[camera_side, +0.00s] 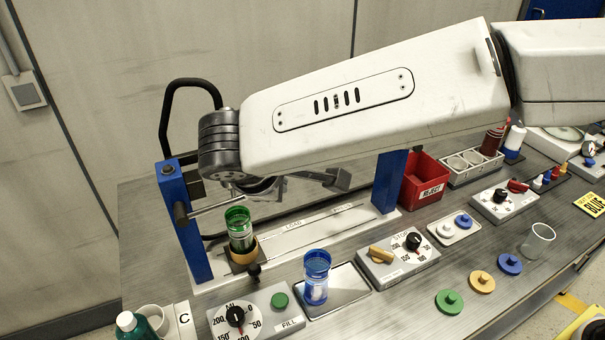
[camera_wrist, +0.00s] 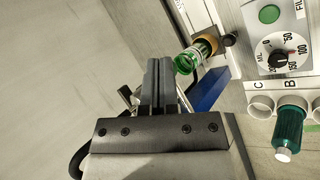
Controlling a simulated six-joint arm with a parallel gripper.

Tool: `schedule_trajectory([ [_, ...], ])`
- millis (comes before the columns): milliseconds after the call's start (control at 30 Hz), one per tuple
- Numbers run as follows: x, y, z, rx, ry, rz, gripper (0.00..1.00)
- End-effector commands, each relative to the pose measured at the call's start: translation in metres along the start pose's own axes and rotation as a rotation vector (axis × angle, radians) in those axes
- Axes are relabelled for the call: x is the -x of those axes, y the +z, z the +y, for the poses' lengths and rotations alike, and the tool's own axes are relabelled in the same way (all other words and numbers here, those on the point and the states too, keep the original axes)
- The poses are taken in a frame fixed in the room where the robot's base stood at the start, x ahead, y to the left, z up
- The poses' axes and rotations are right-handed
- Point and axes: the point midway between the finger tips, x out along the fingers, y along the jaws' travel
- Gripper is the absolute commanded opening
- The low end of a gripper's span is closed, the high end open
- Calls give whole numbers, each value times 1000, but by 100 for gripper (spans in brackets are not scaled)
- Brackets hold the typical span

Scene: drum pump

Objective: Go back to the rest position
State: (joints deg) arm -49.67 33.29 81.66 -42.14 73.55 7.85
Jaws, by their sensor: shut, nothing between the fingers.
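My gripper (camera_wrist: 160,62) shows in the wrist view with its two grey fingers together and nothing between them. In the side view my white arm spans the scene above the bench and hides much of the gripper. A green-topped clear cup (camera_side: 239,228) stands in a tan ring holder by the left blue post (camera_side: 184,222). It also shows in the wrist view (camera_wrist: 187,62), just beyond and right of my fingertips, apparently apart from them. A blue cup (camera_side: 316,277) stands on a flat pad beside the fill box.
The fill dial box (camera_side: 250,315) and stop dial box (camera_side: 398,259) line the bench front. A red reject bin (camera_side: 424,180) stands behind the right blue post (camera_side: 389,182). Green, orange and blue lids (camera_side: 481,283) and a clear cup (camera_side: 537,240) lie at right. A teal bottle (camera_wrist: 289,126) stands front left.

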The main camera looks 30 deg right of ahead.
Motion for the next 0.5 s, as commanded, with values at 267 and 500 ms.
schedule_trajectory([
  [267,-73,74,15,-138,-224,-26,0],
  [500,-118,142,11,-317,-389,-28,0],
])
